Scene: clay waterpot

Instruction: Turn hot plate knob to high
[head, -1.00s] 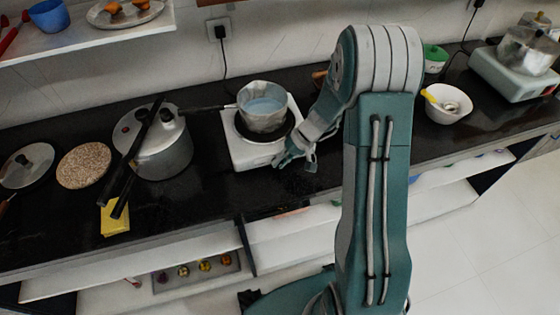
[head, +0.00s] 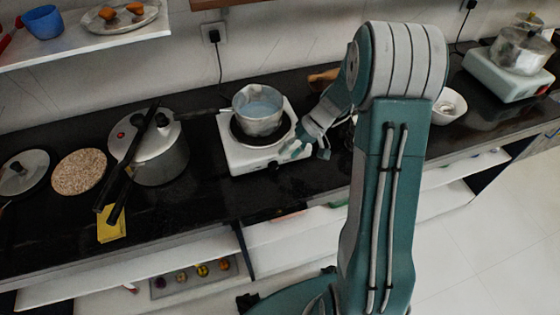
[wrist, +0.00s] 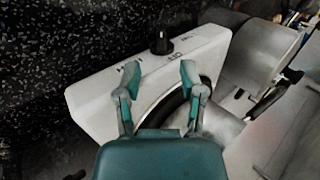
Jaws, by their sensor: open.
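The white hot plate (head: 232,152) stands on the black counter, with a metal pot (head: 258,118) of pale liquid on its dark burner. Its black knob (wrist: 160,41) sticks out from the front face in the wrist view; it also shows small in the head view (head: 273,166). Markings are printed beside the knob, too blurred to read for sure. My gripper (wrist: 156,76) is open and empty, above the hot plate. In the wrist view the knob lies beyond the gap between the fingertips, apart from them. In the head view my gripper (head: 294,153) is at the hot plate's right front.
A pressure cooker (head: 160,155) with a long black handle stands left of the hot plate. A white bowl (head: 450,106) and another appliance with a pot (head: 508,75) are to the right. The counter's front strip is mostly clear.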

